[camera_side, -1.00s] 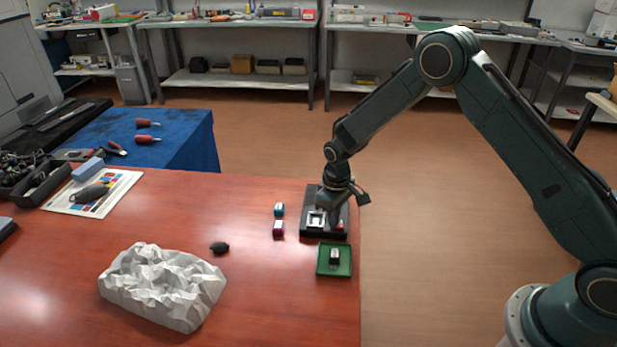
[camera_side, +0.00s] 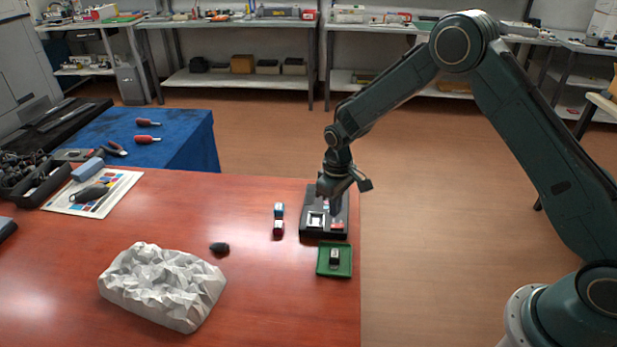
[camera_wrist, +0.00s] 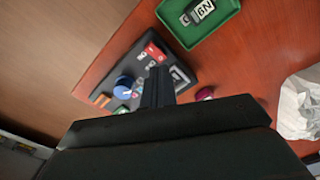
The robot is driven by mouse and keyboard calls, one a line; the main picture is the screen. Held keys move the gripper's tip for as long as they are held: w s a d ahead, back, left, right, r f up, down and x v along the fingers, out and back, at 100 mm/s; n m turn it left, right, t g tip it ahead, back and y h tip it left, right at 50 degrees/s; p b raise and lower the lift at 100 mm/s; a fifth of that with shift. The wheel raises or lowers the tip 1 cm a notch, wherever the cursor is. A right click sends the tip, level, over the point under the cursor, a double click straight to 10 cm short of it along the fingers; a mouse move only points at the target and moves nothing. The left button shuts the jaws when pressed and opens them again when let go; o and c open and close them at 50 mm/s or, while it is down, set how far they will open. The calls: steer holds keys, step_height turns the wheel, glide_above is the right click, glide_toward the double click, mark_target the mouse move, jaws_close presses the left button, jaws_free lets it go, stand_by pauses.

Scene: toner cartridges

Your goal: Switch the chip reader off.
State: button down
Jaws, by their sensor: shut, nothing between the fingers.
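The chip reader (camera_side: 308,224) is a black box near the right edge of the red-brown table. It also shows in the wrist view (camera_wrist: 122,70). On it are a red switch (camera_side: 338,226), also in the wrist view (camera_wrist: 155,51), a blue knob (camera_wrist: 122,88) and a pale metal-framed socket (camera_side: 316,220). My gripper (camera_side: 335,207) is shut and empty above the reader, apart from the red switch. In the wrist view its fingers (camera_wrist: 158,72) cover part of the panel. I cannot tell which way the switch is set.
A green tray (camera_side: 322,271) holding a small dark labelled cartridge (camera_side: 334,257) sits in front of the reader. Two small cartridges (camera_side: 278,228) stand left of it. A dark lump (camera_side: 219,248) and a crumpled white block (camera_side: 163,287) lie further left.

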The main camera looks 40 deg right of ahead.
steer(key=shift+r, duration=1.5)
steer(key=s+d+r+t, duration=0.1)
steer(key=s+r, duration=0.3)
steer(key=r, duration=0.3)
steer(key=s+r+m+t, duration=0.1)
steer(key=s+r, duration=0.3)
steer(key=r, duration=0.3)
steer(key=s+d+r+t, duration=0.1)
steer(key=s+r, duration=0.3)
steer(key=r, duration=0.3)
steer(key=s+r+m+t, duration=0.1)
steer(key=s+r, duration=0.1)
steer(key=s, duration=0.8)
steer(key=s+d+r+m+t, duration=0.1)
steer(key=s+r, duration=0.2)
steer(key=s, duration=0.7)
steer(key=shift+s+d+r+t, duration=0.2)
steer(key=shift+r+t, duration=0.05)
steer(key=shift+t, duration=0.05)
